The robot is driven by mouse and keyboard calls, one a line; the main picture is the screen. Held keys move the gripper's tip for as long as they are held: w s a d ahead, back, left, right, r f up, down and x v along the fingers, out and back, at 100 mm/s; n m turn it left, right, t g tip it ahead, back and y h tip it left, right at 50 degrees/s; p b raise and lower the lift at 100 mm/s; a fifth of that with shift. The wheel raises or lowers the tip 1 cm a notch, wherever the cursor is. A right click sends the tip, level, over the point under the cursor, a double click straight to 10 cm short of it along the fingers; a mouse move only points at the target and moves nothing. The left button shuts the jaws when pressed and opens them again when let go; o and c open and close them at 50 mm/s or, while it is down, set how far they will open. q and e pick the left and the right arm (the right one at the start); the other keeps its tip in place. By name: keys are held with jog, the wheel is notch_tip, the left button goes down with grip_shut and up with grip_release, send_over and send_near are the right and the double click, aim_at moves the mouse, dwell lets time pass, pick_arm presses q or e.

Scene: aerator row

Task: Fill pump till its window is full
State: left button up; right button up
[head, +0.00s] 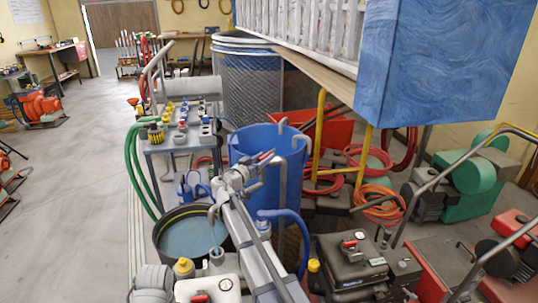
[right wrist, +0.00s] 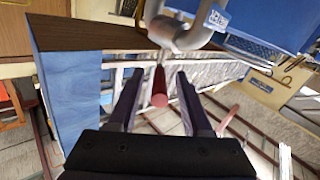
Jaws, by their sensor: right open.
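My right gripper (head: 262,160) is raised in front of the blue barrel (head: 243,145). In the right wrist view its two dark fingers (right wrist: 160,100) stand apart, and a red rod-like handle (right wrist: 160,88) shows between them. It joins a grey pipe fitting (right wrist: 178,35); I cannot tell whether a finger touches it. A dark machine (head: 345,262) with a red-marked top stands at lower right. I cannot tell which is the pump, and no window level is readable. My left gripper is not in view.
A black-rimmed tub of bluish liquid (head: 190,236) stands left of my arm. A grey cart (head: 168,147) holds small bottles. A big blue block (head: 440,60) hangs over the right side. Hoses and green machines (head: 465,180) crowd the right. The left floor (head: 80,170) is open.

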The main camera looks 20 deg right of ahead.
jog(key=shift+x, duration=1.6)
grip_shut()
